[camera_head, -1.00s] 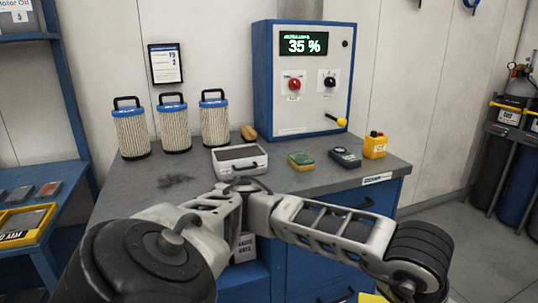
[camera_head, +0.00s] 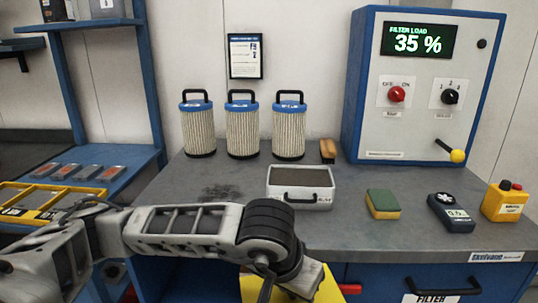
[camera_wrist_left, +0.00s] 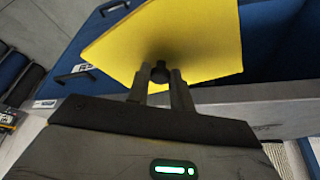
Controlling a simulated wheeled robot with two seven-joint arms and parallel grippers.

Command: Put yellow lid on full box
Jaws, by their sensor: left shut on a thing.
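My left gripper (camera_wrist_left: 160,76) is shut on the dark knob of the yellow lid (camera_wrist_left: 195,38), a flat plate that fills the top of the left wrist view. In the head view the lid (camera_head: 328,290) shows only in part at the bottom edge, below my left wrist and in front of the worktop. A light grey box (camera_head: 298,201) with a front handle and dark brown fill up to near its rim stands on the worktop, open at the top. The lid is apart from it. My right gripper is not in view.
The grey worktop (camera_head: 235,225) also holds several things: three filter cartridges (camera_head: 243,130) behind the box, a brush (camera_head: 327,150), a green-yellow sponge (camera_head: 382,204), a meter (camera_head: 451,212) and a yellow button box (camera_head: 505,202). A blue control cabinet (camera_head: 420,90) stands at the back right.

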